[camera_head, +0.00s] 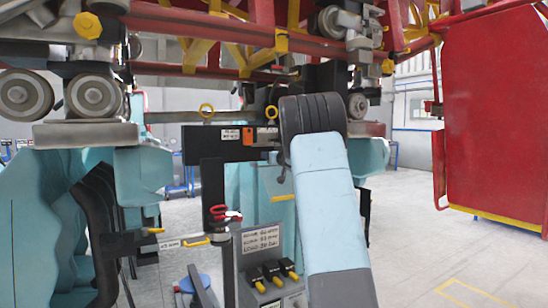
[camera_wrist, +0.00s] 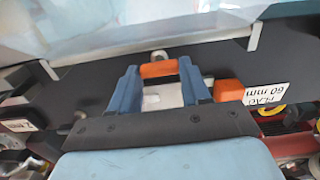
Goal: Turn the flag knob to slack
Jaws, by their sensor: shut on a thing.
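In the wrist view my gripper (camera_wrist: 160,82) has its two blue fingers close around an orange bar (camera_wrist: 158,69), which I take to be the flag knob. A pale metal piece (camera_wrist: 164,96) shows between the fingers. An orange block (camera_wrist: 228,90) and an upside-down white label (camera_wrist: 266,97), seemingly reading "60 mm", are beside it on a black bar (camera_wrist: 220,60). The head view also shows this black bar (camera_head: 205,146), orange block (camera_head: 248,136) and label (camera_head: 231,134). My arm hides the fingers there, and the knob's turn angle is unclear.
Coaster wheels (camera_head: 25,95) and a red-yellow frame (camera_head: 215,40) hang above. A red panel (camera_head: 495,110) stands right. The floor at right is open.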

